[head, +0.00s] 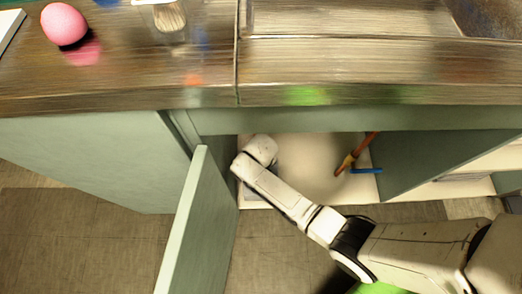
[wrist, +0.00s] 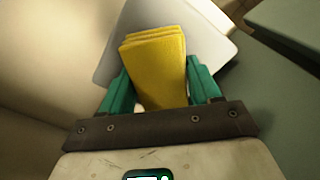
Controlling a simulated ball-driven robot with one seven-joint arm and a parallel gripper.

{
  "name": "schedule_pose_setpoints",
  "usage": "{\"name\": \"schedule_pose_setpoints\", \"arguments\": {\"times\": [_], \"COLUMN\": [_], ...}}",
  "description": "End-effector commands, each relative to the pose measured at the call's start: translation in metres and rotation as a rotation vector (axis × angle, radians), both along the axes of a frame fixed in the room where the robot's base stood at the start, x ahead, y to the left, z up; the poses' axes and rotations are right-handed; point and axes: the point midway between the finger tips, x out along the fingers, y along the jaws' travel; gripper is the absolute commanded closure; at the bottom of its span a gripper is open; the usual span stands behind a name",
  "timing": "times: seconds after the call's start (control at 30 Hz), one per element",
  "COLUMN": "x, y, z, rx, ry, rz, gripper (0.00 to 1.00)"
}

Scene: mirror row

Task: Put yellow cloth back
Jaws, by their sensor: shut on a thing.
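The yellow cloth (wrist: 157,68) is a folded, layered block in the wrist view. My gripper (wrist: 160,88) has its teal fingers on both sides of the cloth and is shut on it. A pale grey flat panel or tray (wrist: 105,62) lies just beyond the cloth; I cannot tell whether the cloth touches it. In the head view my arm reaches into the open cabinet under the counter. The gripper and cloth are hidden there behind the arm's end and the counter.
The cabinet door (head: 200,230) stands open left of my arm. A brush with a reddish-brown handle (head: 361,148) and a blue item (head: 367,171) lie on the cabinet floor to the right. A pink ball-like object (head: 63,23) and a clear container with a brush (head: 168,18) are on the counter (head: 120,85).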

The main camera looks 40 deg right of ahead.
Motion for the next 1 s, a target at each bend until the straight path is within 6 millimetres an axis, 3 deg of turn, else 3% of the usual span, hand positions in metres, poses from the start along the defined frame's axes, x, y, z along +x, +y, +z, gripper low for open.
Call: {"name": "schedule_pose_setpoints", "arguments": {"times": [0.23, 0.27, 0.5, 0.8, 1.0], "x": [0.0, 0.0, 0.0, 0.0, 0.0], "y": [0.0, 0.0, 0.0, 0.0, 0.0], "z": [-0.002, -0.002, -0.002, 0.001, 0.029], "rx": [0.0, 0.0, 0.0, 0.0, 0.0], "ry": [0.0, -0.001, 0.0, 0.0, -0.001], "rz": [0.0, 0.0, 0.0, 0.0, 0.0], "gripper": [0.62, 0.37, 0.14, 0.12, 0.12]}}
